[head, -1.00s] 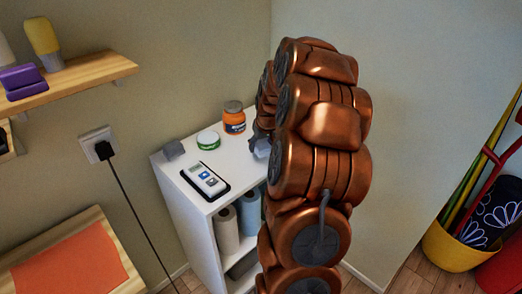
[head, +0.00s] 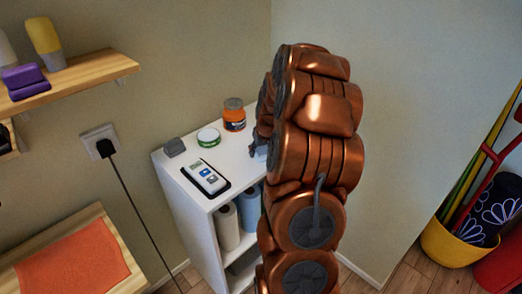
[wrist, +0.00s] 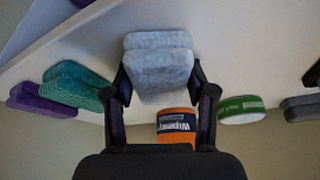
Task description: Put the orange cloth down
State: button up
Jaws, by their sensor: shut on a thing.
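My gripper (wrist: 162,92) is shut on a folded pale blue-grey cloth (wrist: 158,68), over the white cabinet top (wrist: 235,50). I cannot tell whether the cloth touches the top. In the head view my arm hides most of the gripper, and only a grey bit shows at its left edge. No orange cloth shows in the gripper. A flat orange sheet (head: 72,270), perhaps a cloth or mat, lies on a wooden surface (head: 118,254) at lower left in the head view.
The cabinet top holds an orange jar (head: 234,115), a green-and-white tin (head: 208,137), a black-and-white device (head: 206,177) and a grey block (head: 174,147). The wrist view also shows teal (wrist: 78,86) and purple (wrist: 38,100) folded cloths. A wall stands close behind.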

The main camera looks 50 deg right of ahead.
jog(key=o, duration=1.1)
jog(key=shift+f, duration=0.3)
jog(key=shift+r, duration=0.1)
